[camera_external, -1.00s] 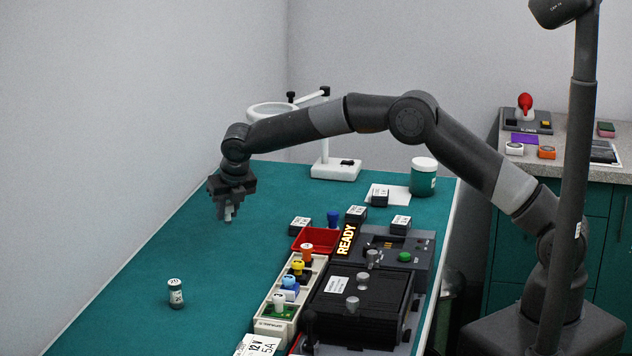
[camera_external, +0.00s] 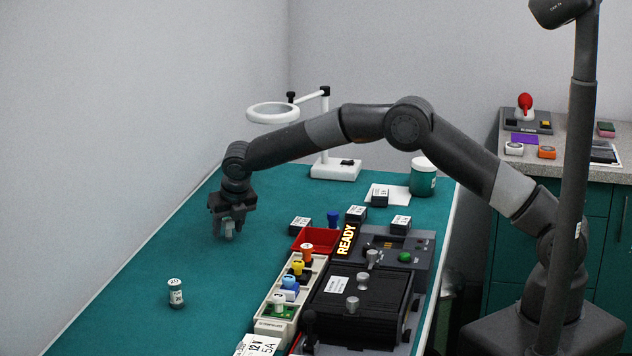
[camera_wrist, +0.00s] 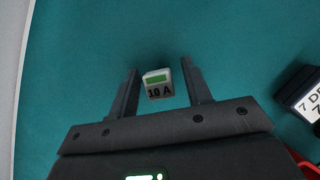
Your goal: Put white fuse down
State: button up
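The white fuse (camera_wrist: 158,85) is a small pale block with a green patch and a "10 A" label, seen between my fingers in the wrist view. In the external view it shows as a small grey-white piece (camera_external: 229,234) under my gripper (camera_external: 228,226), low at the mat. My gripper also shows in the wrist view (camera_wrist: 160,82). Its two fingers stand apart, with green gaps on both sides of the fuse. The fuse appears to rest on the green mat (camera_external: 160,245); its exact contact is partly hidden by the fingers.
A labelled cylinder (camera_external: 176,293) stands nearer the camera. To the right are a red bin (camera_external: 318,240), a cream rack (camera_external: 268,325) with coloured pieces, and a black device (camera_external: 360,300). A magnifier stand (camera_external: 336,170) is behind.

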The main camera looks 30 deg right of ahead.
jog(key=v, duration=1.2)
jog(key=shift+r, duration=0.2)
jog(key=s+d+r+m, duration=0.2)
jog(key=d+r+m, duration=0.7)
jog(key=d, duration=0.6)
jog(key=s+d+r+m, duration=0.4)
jog(key=s+d, duration=0.1)
jog(key=d, duration=0.3)
jog(key=s+d+r+m, duration=0.3)
jog(key=s+d+m, duration=0.15)
jog(key=d, duration=0.45)
jog(key=s+d+f+m, duration=0.2)
jog(key=s+d+m, duration=0.6)
jog(key=s, duration=0.4)
jog(key=s+d+f+m+t, duration=0.1)
jog(key=s+d+f+m, duration=0.2)
jog(key=s+d+m, duration=0.5)
jog(key=s+m, duration=0.2)
jog(key=s, duration=0.2)
jog(key=shift+s+d+f, duration=0.15)
jog(key=shift+s+d, duration=0.05)
